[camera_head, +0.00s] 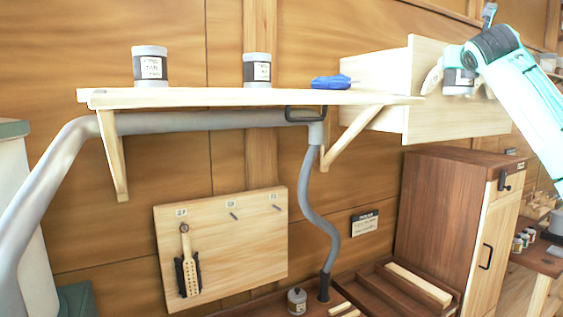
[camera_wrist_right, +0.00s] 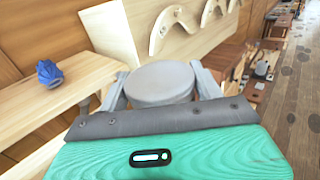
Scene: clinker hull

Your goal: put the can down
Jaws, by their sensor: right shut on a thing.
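A grey can with a dark label (camera_head: 459,82) is held by my right gripper (camera_head: 462,76) at the upper right of the head view. In the right wrist view the can's round grey lid (camera_wrist_right: 160,82) sits between the two fingers, which are shut on it. The can is upright or nearly so, to the right of the wall shelf's right end (camera_head: 400,99) and in front of a pale wooden box-like panel (camera_head: 440,115). I cannot tell its exact gap to the panel. My left gripper is not in view.
Two similar cans, one left (camera_head: 150,67) and one mid-shelf (camera_head: 257,70), stand on the shelf. A blue object (camera_head: 332,82) lies right of them. The shelf's right end looks clear. Below are a wooden cabinet (camera_head: 440,215), a grey hose (camera_head: 318,200) and a pegboard (camera_head: 235,240).

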